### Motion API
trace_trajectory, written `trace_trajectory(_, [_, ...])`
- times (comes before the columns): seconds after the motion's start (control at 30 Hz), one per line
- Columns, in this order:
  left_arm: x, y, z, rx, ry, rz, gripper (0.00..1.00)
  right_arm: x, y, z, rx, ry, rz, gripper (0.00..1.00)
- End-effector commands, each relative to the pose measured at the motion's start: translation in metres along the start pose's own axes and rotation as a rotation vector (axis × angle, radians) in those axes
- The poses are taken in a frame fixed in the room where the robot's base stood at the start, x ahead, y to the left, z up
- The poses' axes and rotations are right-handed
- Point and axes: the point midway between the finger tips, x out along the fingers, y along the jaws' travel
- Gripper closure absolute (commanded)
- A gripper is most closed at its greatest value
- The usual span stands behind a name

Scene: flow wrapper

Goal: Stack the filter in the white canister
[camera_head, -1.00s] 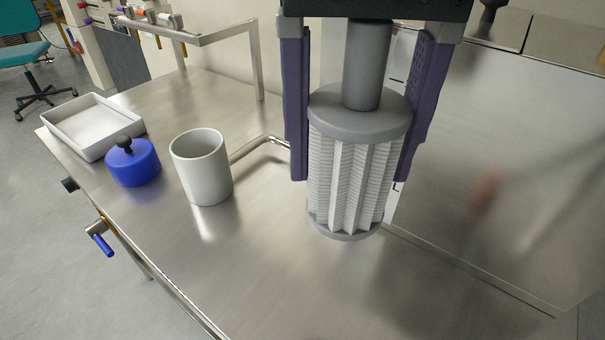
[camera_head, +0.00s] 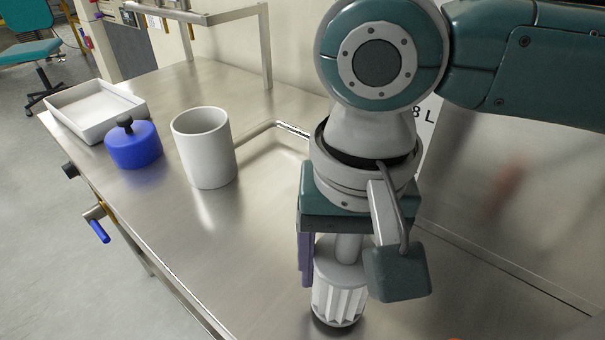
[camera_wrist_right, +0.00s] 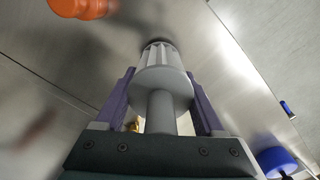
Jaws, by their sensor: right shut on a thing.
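The white canister (camera_head: 205,150) stands upright and open at the top on the steel table. The filter (camera_head: 338,300), a pleated white cylinder with grey caps and a stem, is upright in my right gripper (camera_head: 335,268), right of and nearer than the canister. The right wrist view shows the filter (camera_wrist_right: 160,78) between the two purple fingers of my right gripper (camera_wrist_right: 160,100). I cannot tell whether its lower end touches the table. One finger is hidden behind my wrist in the head view. My left gripper is out of view.
A blue lid with a black knob (camera_head: 133,146) sits left of the canister. A white tray (camera_head: 90,112) lies behind it at the table's left edge. An orange object (camera_wrist_right: 82,6) shows in the right wrist view. The table between canister and filter is clear.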

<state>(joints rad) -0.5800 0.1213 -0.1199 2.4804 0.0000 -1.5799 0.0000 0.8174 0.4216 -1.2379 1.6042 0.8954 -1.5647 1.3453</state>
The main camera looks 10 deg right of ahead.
Motion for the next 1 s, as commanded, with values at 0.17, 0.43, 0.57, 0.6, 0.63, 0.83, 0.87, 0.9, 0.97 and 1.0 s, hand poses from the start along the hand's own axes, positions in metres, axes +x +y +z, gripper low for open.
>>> trace_trajectory(0.17, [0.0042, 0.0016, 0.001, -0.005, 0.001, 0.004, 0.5, 0.0139, 0.0, -0.0001, 0.0, 0.001, -0.001, 0.89])
trace_trajectory(0.43, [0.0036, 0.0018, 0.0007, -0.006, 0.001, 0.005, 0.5, 0.0147, 0.0, 0.0001, 0.0, 0.001, 0.0, 0.89])
trace_trajectory(0.57, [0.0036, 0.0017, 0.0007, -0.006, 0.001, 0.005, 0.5, 0.0158, 0.0001, -0.0001, 0.0, 0.001, 0.0, 0.2])
trace_trajectory(0.6, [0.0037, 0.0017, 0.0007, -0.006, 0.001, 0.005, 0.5, 0.0157, 0.0001, -0.0001, 0.0, 0.001, 0.0, 0.16])
trace_trajectory(0.63, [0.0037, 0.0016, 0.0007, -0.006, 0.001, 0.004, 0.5, 0.0157, 0.0001, -0.0001, 0.0, 0.001, 0.0, 0.12])
trace_trajectory(0.83, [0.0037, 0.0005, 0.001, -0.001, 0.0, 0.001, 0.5, 0.0156, 0.0002, -0.0001, 0.0, 0.001, 0.0, 0.0])
trace_trajectory(0.87, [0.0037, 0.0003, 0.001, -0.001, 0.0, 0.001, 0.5, 0.0156, 0.0001, -0.0001, 0.0, 0.001, 0.0, 0.0])
trace_trajectory(0.9, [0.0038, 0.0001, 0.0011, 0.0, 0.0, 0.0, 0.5, 0.0156, 0.0002, -0.0001, 0.0, 0.001, 0.0, 0.0])
trace_trajectory(0.97, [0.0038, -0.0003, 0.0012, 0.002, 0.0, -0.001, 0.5, 0.0153, 0.0002, -0.0002, 0.0, 0.001, 0.0, 0.0])
trace_trajectory(1.0, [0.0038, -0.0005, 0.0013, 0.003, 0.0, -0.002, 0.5, 0.0144, 0.0001, -0.0004, 0.0, 0.002, 0.0, 0.0])
